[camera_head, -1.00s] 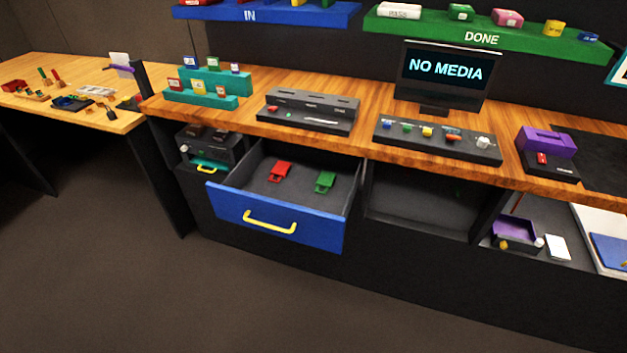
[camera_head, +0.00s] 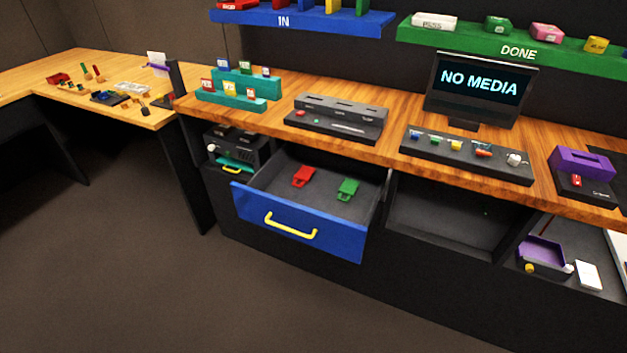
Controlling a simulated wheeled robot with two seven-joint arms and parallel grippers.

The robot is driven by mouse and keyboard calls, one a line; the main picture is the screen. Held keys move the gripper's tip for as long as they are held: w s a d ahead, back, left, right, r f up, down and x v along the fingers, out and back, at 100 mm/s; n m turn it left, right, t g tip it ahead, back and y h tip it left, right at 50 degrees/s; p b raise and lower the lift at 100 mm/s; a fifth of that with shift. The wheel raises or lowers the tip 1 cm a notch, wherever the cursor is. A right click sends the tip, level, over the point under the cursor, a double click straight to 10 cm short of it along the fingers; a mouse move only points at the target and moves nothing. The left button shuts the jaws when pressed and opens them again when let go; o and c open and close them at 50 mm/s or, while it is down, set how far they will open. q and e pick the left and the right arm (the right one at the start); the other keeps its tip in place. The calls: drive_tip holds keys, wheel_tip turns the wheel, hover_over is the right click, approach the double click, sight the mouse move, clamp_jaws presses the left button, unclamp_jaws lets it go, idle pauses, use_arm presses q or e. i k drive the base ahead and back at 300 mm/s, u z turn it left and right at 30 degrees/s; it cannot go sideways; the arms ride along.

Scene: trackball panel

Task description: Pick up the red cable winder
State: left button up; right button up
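The red cable winder (camera_head: 304,176) lies flat in the open drawer (camera_head: 298,222), left of a similar green winder (camera_head: 347,188). The two are apart, with bare grey drawer floor around them. The drawer has a blue front and a yellow handle (camera_head: 291,226), and is pulled out below the wooden worktop. Neither of my grippers is in view.
The worktop (camera_head: 390,143) overhangs the drawer's back. On it stand a grey slotted box (camera_head: 337,119), a knob panel (camera_head: 467,154) and a monitor (camera_head: 480,88). An open black compartment (camera_head: 447,220) is right of the drawer. The floor (camera_head: 190,290) in front is clear.

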sight(304, 174)
drive_tip(key=z, duration=0.35)
drive_tip(key=k, duration=0.45)
drive_tip(key=z, duration=1.1)
drive_tip(key=i, duration=1)
drive_tip(key=u, duration=0.95)
drive_tip(key=i, duration=0.7)
drive_tip(key=u, duration=0.75)
